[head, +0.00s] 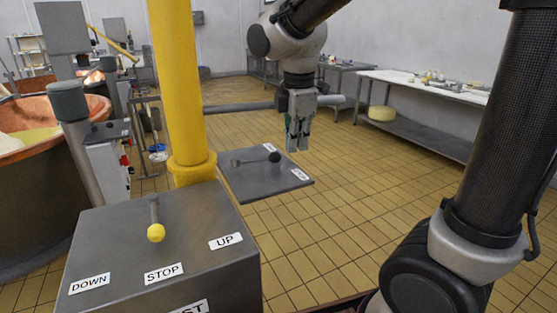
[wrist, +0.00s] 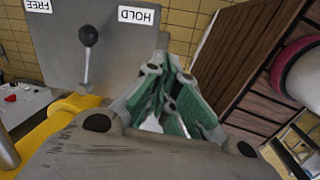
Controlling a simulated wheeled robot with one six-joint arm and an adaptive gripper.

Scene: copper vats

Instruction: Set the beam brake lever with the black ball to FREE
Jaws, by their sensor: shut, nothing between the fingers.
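The beam brake lever (head: 256,160) with the black ball (head: 275,157) is mounted on a flat grey plate (head: 250,187) beside the yellow post. In the wrist view the black ball (wrist: 88,35) points between the upside-down FREE label (wrist: 38,5) on the left and HOLD label (wrist: 136,15) on the right. Both labels are too small to read in the head view. My gripper (head: 298,148) hangs fingers down, to the right of the ball and apart from it. Its green-padded fingers (wrist: 168,105) are shut and empty.
A yellow post (head: 180,85) rises left of the plate. A nearer grey box (head: 165,225) carries a yellow-ball lever (head: 156,232) with UP, STOP and DOWN labels. A copper vat (head: 35,115) stands at left, a white-topped table (head: 420,85) at back right. Tiled floor right of the plate is clear.

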